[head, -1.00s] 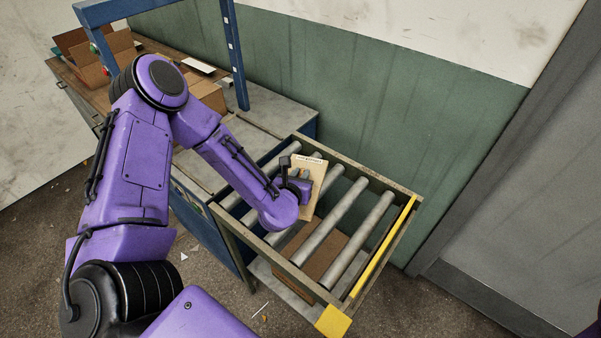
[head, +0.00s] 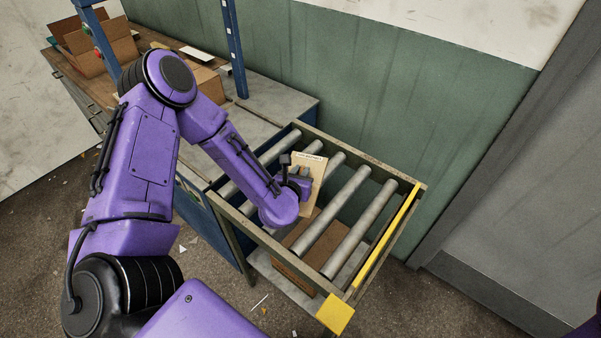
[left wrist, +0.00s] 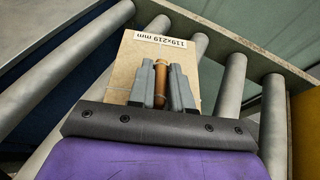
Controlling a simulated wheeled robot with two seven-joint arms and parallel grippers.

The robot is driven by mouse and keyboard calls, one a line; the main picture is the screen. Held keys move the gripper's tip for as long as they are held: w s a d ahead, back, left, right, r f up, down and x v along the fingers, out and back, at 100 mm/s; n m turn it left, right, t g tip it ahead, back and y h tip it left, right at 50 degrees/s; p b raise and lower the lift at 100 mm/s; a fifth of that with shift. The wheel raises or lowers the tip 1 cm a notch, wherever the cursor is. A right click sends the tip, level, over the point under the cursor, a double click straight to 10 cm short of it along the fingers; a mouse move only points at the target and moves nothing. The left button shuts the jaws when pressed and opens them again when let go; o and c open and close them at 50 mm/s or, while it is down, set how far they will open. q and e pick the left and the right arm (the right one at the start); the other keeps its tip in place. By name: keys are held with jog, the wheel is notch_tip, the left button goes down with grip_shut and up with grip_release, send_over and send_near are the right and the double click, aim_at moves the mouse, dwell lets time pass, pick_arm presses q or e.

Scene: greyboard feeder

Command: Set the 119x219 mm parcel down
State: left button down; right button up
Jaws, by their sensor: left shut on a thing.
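The tan parcel (head: 313,172) is over the roller conveyor in the head view. In the left wrist view the parcel (left wrist: 128,60) shows its white label reading 119x219 mm at the far edge. My left gripper (head: 301,178) is shut on a brown, rod-like part of the parcel, seen between the grey fingers in the left wrist view (left wrist: 160,82). The parcel looks tilted against the rollers; whether it touches them I cannot tell. The gripper hides its near part. My right gripper does not show.
The conveyor's rollers (head: 345,229) run between metal side rails, with a yellow strip (head: 388,238) at the right end. A brown box (head: 297,236) is below the rollers. A bench with open cartons (head: 115,45) stands at the back left. Rollers right of the parcel are bare.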

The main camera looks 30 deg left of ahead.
pick_arm(q)
jog(key=shift+f, duration=0.3)
jog(key=c, duration=1)
grip_release()
jog(key=shift+o, duration=0.2)
jog(key=b+v, duration=0.2)
jog(key=v, duration=0.5)
jog(key=shift+s+d, duration=0.1)
jog(key=shift+s, duration=0.25)
jog(key=p+v, duration=0.2)
jog(key=shift+s+r, duration=0.2)
jog(key=shift+r, duration=0.2)
jog(key=shift+s+d, duration=0.1)
jog(key=shift+s, duration=0.05)
jog(key=shift+f, duration=0.1)
